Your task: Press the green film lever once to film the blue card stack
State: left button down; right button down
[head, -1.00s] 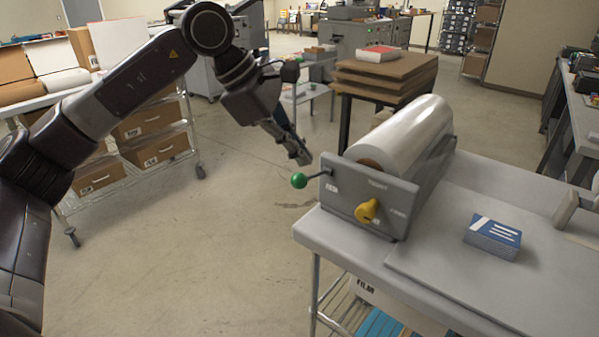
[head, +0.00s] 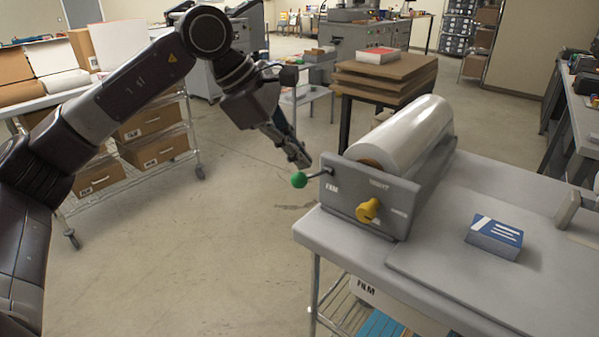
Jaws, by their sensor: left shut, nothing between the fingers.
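The green film lever (head: 299,180) is a round green knob on a dark rod. It sticks out to the left from the grey laminator housing (head: 350,196), which holds a white film roll (head: 405,138). A yellow knob (head: 367,210) is on the housing's front face. The blue card stack (head: 494,237) lies on the grey table to the right of the housing. My left gripper (head: 301,162) is shut and empty, with its fingertips just above and behind the green knob; I cannot tell whether they touch. My right gripper is not in view.
The grey table (head: 450,270) carries the laminator, with a shelf below. A stand with stacked brown boards (head: 385,80) is behind it. A wire cart with cardboard boxes (head: 150,135) stands at the left. Open floor (head: 200,260) lies left of the table.

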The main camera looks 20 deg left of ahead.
pick_arm(q)
jog(key=shift+s+a+f+b, duration=0.1)
jog(key=shift+s+f+b, duration=0.05)
jog(key=shift+f+b, duration=0.4)
jog(key=shift+s+f+b, duration=0.15)
jog(key=shift+f+b, duration=0.3)
jog(key=shift+f, duration=0.15)
dwell(0.9)
dwell(0.5)
jog(key=shift+w+r+p, duration=0.25)
jog(key=shift+r+p, duration=0.45)
jog(key=shift+r, duration=0.1)
jog(key=shift+w+r+p, duration=0.2)
jog(key=shift+r+p, duration=0.45)
jog(key=shift+r, duration=0.1)
jog(key=r+p, duration=0.1)
jog(key=w+r+p, duration=0.1)
jog(key=r+p, duration=0.2)
jog(key=r, duration=0.1)
jog(key=shift+w+d, duration=0.15)
jog(key=shift+d, duration=0.25)
jog(key=shift+f, duration=0.1)
